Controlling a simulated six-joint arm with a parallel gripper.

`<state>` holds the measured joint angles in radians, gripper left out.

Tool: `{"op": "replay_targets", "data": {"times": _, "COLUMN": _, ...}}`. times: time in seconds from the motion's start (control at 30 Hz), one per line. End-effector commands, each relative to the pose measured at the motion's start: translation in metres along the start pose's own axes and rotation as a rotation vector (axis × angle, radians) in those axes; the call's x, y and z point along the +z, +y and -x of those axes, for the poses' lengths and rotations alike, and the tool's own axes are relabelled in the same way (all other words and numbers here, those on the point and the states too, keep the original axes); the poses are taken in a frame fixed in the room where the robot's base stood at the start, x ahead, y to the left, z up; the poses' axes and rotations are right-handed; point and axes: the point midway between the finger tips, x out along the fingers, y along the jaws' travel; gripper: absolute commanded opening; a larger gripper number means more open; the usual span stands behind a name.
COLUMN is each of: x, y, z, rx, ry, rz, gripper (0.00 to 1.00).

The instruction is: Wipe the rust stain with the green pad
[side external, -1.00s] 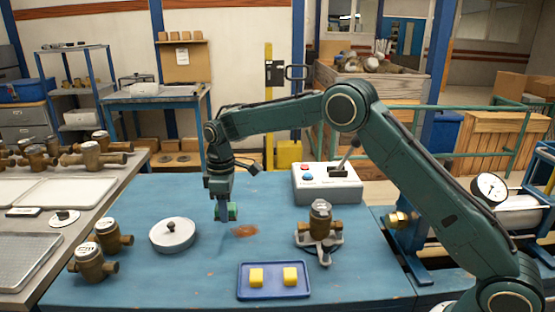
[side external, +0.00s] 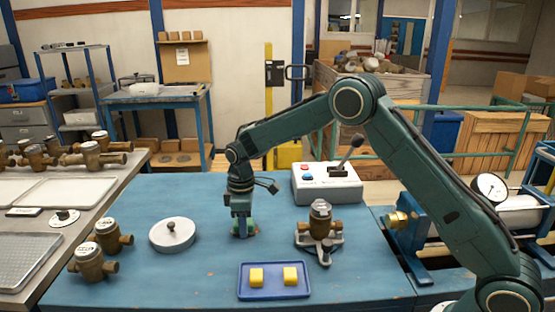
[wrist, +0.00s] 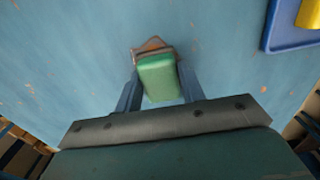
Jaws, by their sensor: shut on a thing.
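My gripper (side external: 242,230) points down over the blue table and is shut on the green pad (wrist: 159,77). In the side view the pad (side external: 252,228) shows at the fingertips, low at the tabletop. The rust stain (wrist: 150,46) is a brown patch that shows past the far edge of the pad in the wrist view, with the rest hidden under the pad. In the side view the stain is mostly hidden by my gripper. I cannot tell for sure whether the pad presses on the table.
A brass meter on a stand (side external: 320,228) and a control box (side external: 326,184) stand to the right. A blue tray (side external: 274,293) with two yellow blocks lies in front. A round lidded disc (side external: 172,236) and brass meters (side external: 92,264) stand to the left.

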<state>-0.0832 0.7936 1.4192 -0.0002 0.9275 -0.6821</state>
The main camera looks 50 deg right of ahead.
Motion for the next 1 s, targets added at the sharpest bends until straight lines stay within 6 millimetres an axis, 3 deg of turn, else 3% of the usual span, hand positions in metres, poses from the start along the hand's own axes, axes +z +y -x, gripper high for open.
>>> {"op": "replay_targets", "data": {"times": 0.63, "x": 0.057, "y": 0.001, "z": -0.001, "rx": -0.002, "ry": -0.003, "rz": -0.002, "gripper": 0.18}}
{"op": "replay_targets", "data": {"times": 1.0, "x": 0.024, "y": 0.0, "z": -0.001, "rx": -0.001, "ry": -0.001, "rz": 0.002, "gripper": 0.18}}
